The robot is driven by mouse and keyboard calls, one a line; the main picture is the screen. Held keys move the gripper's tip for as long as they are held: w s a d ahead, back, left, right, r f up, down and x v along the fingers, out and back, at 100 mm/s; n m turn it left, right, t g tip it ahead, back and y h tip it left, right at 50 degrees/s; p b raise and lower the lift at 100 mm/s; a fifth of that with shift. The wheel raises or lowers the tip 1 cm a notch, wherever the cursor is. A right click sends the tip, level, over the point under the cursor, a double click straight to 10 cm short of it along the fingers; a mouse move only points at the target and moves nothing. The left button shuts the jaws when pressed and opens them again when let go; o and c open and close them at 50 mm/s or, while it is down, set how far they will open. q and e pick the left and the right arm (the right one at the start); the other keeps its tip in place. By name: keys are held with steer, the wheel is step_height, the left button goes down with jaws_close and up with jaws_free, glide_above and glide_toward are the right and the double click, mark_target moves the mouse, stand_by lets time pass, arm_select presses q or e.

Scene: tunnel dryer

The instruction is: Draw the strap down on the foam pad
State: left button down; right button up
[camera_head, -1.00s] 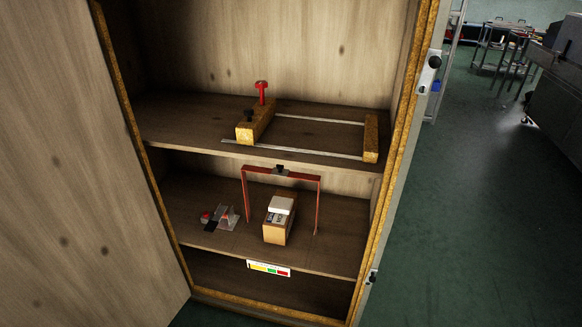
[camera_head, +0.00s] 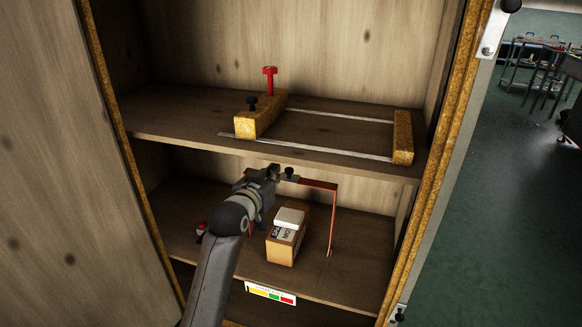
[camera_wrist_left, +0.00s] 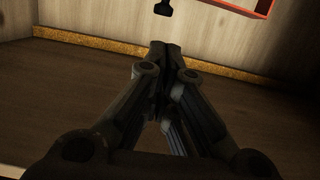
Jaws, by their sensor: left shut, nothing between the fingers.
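The red strap (camera_head: 333,215) stands as an arch over a small tan box (camera_head: 282,248) on the middle shelf. A black knob (camera_head: 289,173) sits at the middle of its top bar. A white block, seemingly the foam pad (camera_head: 289,217), lies on the box, below the bar and apart from it. My left gripper (camera_head: 273,172) is shut and empty, just left of the knob in the head view; my arm hides the strap's left side. In the left wrist view the shut fingers (camera_wrist_left: 164,48) point toward the knob (camera_wrist_left: 162,8) and the strap (camera_wrist_left: 248,8), with a gap between. My right gripper is not in view.
The upper shelf (camera_head: 180,120) holds a wooden clamp frame (camera_head: 403,138) with a red knob (camera_head: 270,72), close above my gripper. A red item (camera_head: 201,230) shows partly behind my arm. Cabinet walls bound both sides. A coloured label (camera_head: 270,293) is on the shelf's front edge.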

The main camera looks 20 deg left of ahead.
arm_select(q)
steer(key=w+f+b, duration=0.2)
steer(key=w, duration=0.7)
steer(key=shift+d, duration=0.15)
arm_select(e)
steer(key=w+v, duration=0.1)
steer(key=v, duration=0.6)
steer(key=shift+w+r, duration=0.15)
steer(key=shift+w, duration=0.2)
arm_select(q)
steer(key=shift+w, duration=0.1)
